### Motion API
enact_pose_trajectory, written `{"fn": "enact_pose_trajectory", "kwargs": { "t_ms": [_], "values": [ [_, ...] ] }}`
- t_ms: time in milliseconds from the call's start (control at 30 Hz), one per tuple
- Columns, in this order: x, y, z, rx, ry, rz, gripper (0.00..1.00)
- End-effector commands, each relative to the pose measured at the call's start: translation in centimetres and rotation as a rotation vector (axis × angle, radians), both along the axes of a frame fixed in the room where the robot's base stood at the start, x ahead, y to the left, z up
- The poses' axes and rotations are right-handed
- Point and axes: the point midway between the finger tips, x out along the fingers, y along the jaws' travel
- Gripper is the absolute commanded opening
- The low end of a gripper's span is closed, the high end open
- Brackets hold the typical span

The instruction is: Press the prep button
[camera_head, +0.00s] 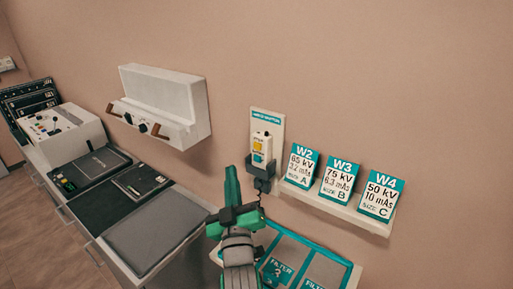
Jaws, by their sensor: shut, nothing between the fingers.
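A hand switch (262,150) hangs in a dark holder on a pale wall plate (277,121) with a teal header. It has a yellow button (258,143) above and a teal button (257,158) below. Their labels are too small to read, so I cannot tell which is prep. My gripper (232,172) is green, shut and empty. It points up, just left of and a little below the switch in the picture. A gap shows between its tip and the buttons; the depth between them is unclear.
Cards W2 (301,169), W3 (339,180) and W4 (380,196) stand on a wall ledge (330,208) at the right. A filter tray (345,276) lies below. A white wall unit (168,103), a control console (62,133) and a counter (155,230) are at the left.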

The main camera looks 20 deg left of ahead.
Motion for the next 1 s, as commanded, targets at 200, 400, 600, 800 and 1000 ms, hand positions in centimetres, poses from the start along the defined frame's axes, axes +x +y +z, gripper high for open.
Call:
{"fn": "enact_pose_trajectory", "kwargs": {
  "t_ms": [200, 400, 600, 800, 1000],
  "values": [
    [0.2, 0.4, 1.0, -0.014, -0.013, 0.005, 0.0],
    [0.2, 0.4, 1.0, -0.013, -0.013, 0.004, 0.0],
    [0.8, 0.2, 1.0, -0.014, -0.013, 0.003, 0.0],
    [2.8, -0.6, 1.0, -0.012, -0.013, 0.003, 0.0],
    [5.2, -1.5, 1.0, -0.013, -0.012, 0.003, 0.0]
  ]
}}
